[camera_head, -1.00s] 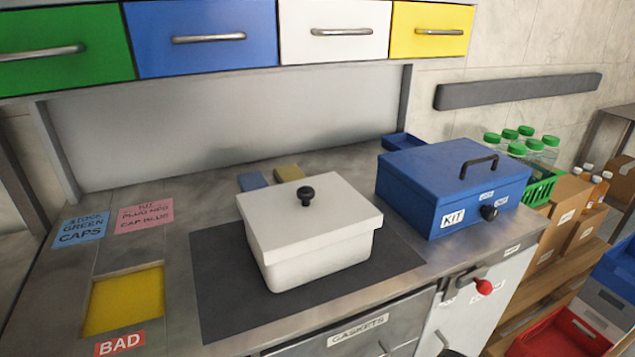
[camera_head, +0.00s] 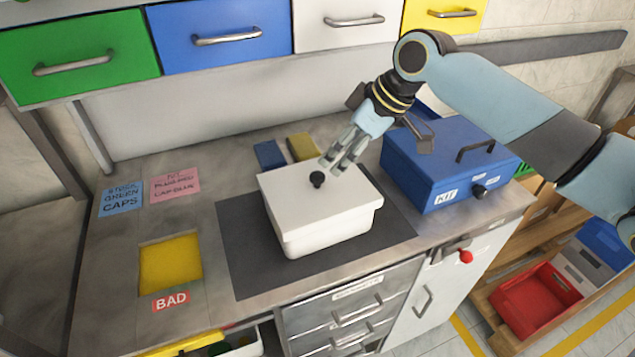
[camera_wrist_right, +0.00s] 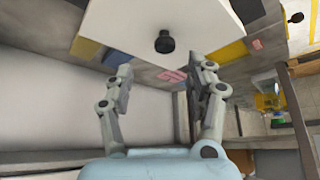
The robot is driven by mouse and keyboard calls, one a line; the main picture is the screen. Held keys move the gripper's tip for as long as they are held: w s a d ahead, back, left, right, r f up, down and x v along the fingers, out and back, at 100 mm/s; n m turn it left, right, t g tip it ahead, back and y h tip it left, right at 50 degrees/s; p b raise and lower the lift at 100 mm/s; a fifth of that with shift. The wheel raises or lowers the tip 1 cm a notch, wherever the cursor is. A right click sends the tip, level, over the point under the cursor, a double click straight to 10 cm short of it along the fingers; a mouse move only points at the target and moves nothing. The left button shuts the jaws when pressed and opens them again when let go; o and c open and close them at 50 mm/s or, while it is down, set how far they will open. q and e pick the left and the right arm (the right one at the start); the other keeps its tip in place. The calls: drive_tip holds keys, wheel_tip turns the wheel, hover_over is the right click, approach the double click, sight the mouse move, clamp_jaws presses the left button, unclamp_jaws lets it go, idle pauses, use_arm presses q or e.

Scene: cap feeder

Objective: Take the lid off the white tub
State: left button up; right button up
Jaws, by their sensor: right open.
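The white tub (camera_head: 325,238) stands on a dark mat on the steel bench in the head view. Its white lid (camera_head: 300,205) sits on it, with a round black knob (camera_head: 317,180) on top. The lid (camera_wrist_right: 150,18) and its knob (camera_wrist_right: 164,42) also show at the top of the right wrist view. My right gripper (camera_head: 334,165) is open and empty, just above and behind the knob, apart from it. Its two fingers (camera_wrist_right: 163,80) are spread in the wrist view. My left gripper is not in view.
A blue KIT box (camera_head: 430,185) with a handle stands right of the tub, under my right arm. Blue and yellow blocks (camera_head: 303,147) lie behind the tub. A yellow recess (camera_head: 170,262) marked BAD is at left. Coloured drawers (camera_head: 225,35) hang above the bench.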

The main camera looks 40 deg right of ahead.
sight(318, 175)
drive_tip(key=shift+x, duration=1.1)
drive_tip(key=x, duration=0.2)
drive_tip(key=p+x, duration=0.1)
drive_tip(key=x, duration=0.2)
drive_tip(key=shift+a+p, duration=0.3)
drive_tip(key=shift+a, duration=0.15)
clamp_jaws()
drive_tip(key=shift+r, duration=0.5)
drive_tip(key=v, duration=0.2)
drive_tip(key=b+v, duration=0.1)
drive_tip(key=shift+w+d+r, duration=0.1)
drive_tip(key=shift+w+r, duration=0.05)
drive_tip(key=shift+r, duration=0.2)
drive_tip(key=s+d+r+b, duration=0.1)
drive_tip(key=s+d+r, duration=0.5)
drive_tip(key=s, duration=0.2)
drive_tip(key=shift+d+r, duration=0.2)
drive_tip(key=shift+r, duration=0.1)
